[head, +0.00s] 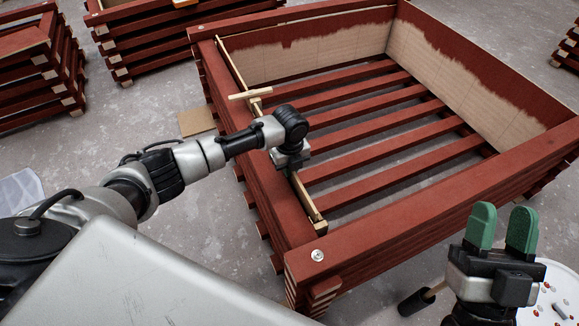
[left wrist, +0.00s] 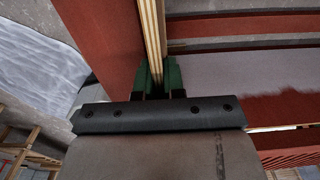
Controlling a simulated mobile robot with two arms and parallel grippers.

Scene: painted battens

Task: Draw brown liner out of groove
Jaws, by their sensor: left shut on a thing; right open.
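A large red slatted crate (head: 262,205) fills the middle of the head view. A thin tan-brown strip, apparently the liner (head: 233,62), runs along the inner side of its left rail, down to the near corner (head: 318,222). In the left wrist view the strip (left wrist: 152,35) rises between the fingers. My left gripper (head: 291,172) is over this rail, its green fingers (left wrist: 157,76) shut on the strip. The arm hides part of the strip, and I cannot tell how deep it sits in the groove. My right gripper (head: 501,230) is open and empty at the lower right.
A small light wooden crosspiece (head: 250,94) lies across the left rail beyond my left gripper. A dark-handled tool (head: 416,303) and a white round tray (head: 559,305) are near my right gripper. More red crates (head: 150,45) stand behind. The crate's inside is free above its slats.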

